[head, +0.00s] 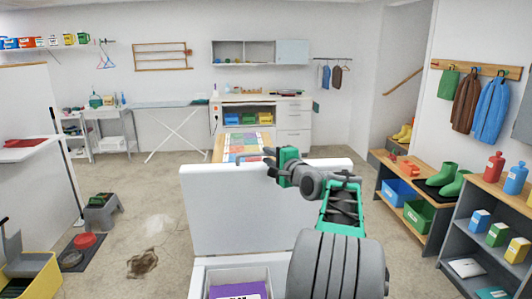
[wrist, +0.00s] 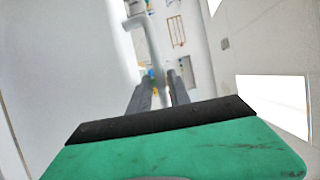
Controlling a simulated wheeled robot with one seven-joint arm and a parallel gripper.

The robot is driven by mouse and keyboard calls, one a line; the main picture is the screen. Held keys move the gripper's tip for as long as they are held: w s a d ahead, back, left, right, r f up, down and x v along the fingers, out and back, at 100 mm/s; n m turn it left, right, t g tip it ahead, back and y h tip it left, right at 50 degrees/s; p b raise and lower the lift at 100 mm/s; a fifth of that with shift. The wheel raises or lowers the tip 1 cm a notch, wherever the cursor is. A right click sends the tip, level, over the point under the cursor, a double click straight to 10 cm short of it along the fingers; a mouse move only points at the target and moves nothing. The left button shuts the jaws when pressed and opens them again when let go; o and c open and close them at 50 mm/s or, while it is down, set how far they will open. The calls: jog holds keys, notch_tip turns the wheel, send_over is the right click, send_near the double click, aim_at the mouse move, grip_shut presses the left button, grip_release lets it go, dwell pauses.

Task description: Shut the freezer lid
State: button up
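The white freezer lid (head: 228,210) stands raised and nearly upright in the middle of the head view. The freezer body (head: 197,278) is below it, open, cut off by the bottom edge. My gripper (head: 270,156) is at the lid's top edge, right of its middle. A white surface fills the left of that view. I cannot tell whether the fingers touch the lid.
A purple box (head: 238,290) sits inside the freezer. A shelf unit with bottles and boxes (head: 490,232) and a bench with green boots (head: 440,180) stand on the right. The floor left of the freezer is mostly clear.

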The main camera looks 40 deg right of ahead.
jog(key=shift+x, duration=1.1)
grip_shut()
dwell(0.6)
